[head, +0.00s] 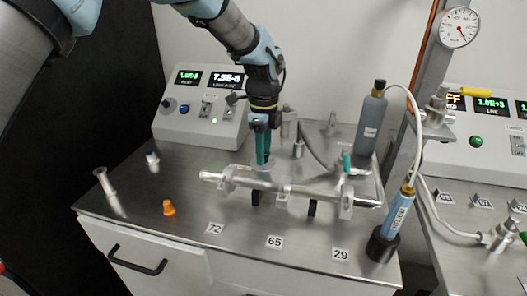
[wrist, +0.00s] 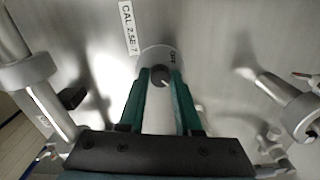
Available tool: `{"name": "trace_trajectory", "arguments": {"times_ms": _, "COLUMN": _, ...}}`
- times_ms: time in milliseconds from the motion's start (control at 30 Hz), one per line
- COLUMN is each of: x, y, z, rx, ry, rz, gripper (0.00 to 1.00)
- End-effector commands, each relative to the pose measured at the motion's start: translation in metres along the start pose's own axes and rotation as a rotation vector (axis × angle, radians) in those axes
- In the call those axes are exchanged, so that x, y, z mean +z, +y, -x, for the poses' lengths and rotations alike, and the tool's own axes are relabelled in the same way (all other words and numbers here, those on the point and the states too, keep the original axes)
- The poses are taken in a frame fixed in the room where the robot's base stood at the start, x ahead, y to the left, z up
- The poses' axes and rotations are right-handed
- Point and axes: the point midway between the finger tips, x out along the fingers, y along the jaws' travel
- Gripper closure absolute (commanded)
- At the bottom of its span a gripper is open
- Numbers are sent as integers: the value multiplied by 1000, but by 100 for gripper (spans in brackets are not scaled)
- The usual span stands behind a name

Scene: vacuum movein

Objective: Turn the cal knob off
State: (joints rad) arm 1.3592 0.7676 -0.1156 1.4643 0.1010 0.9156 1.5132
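The cal knob (wrist: 160,76) is a small dark round knob with a light pointer mark, on a pale round plate in the wrist view. The word OFF is printed on the plate, right of the knob's top. A label reading CAL 2.5E-7 (wrist: 129,28) is on the metal beside it. My gripper (wrist: 161,73) points down at the knob, its two teal fingertips on either side of it. I cannot tell whether they touch it. In the head view, my gripper (head: 262,163) is low behind the metal tube, and the knob is hidden.
A metal tube assembly (head: 285,190) lies in front of my gripper. A grey bottle (head: 371,122) and a blue cylinder (head: 397,218) stand to the right. A control box (head: 203,113) is behind left. An orange cone (head: 168,208) sits front left, with bare bench around it.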

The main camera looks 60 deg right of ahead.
Motion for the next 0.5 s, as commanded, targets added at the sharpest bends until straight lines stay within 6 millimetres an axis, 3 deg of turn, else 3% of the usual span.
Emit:
{"name": "trace_trajectory", "arguments": {"times_ms": 33, "x": 0, "y": 0, "z": 0, "rx": 0, "ry": 0, "rz": 0, "gripper": 74}}
{"name": "trace_trajectory", "arguments": {"times_ms": 267, "x": 0, "y": 0, "z": 0, "rx": 0, "ry": 0, "rz": 0, "gripper": 100}}
{"name": "trace_trajectory", "arguments": {"times_ms": 500, "x": 0, "y": 0, "z": 0, "rx": 1, "ry": 0, "rz": 0, "gripper": 100}}
